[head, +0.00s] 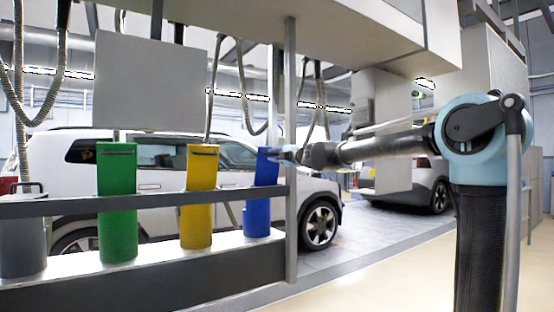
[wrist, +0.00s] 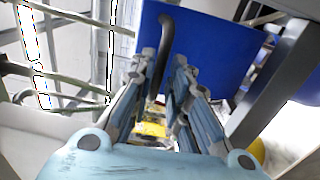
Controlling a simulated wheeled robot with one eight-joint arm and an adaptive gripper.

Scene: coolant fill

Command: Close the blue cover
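The blue cover (head: 262,190) is a tall blue front on the rightmost of three coloured units in the head view. It leans slightly, with its top to the right. In the wrist view its blue face (wrist: 220,50) fills the upper middle. A dark curved handle (wrist: 166,40) stands out from it. My gripper (head: 286,153) is at the top of the blue unit. In the wrist view, my gripper (wrist: 165,62) has its fingers close on both sides of the handle, with little gap, and appears shut on it. The contact itself is partly hidden by the fingers.
A yellow unit (head: 198,200) and a green unit (head: 117,205) stand to the left, behind a grey rail (head: 60,206). A grey post (head: 291,120) rises just right of the blue unit. White cars (head: 75,180) are behind. The floor (head: 400,270) at right is clear.

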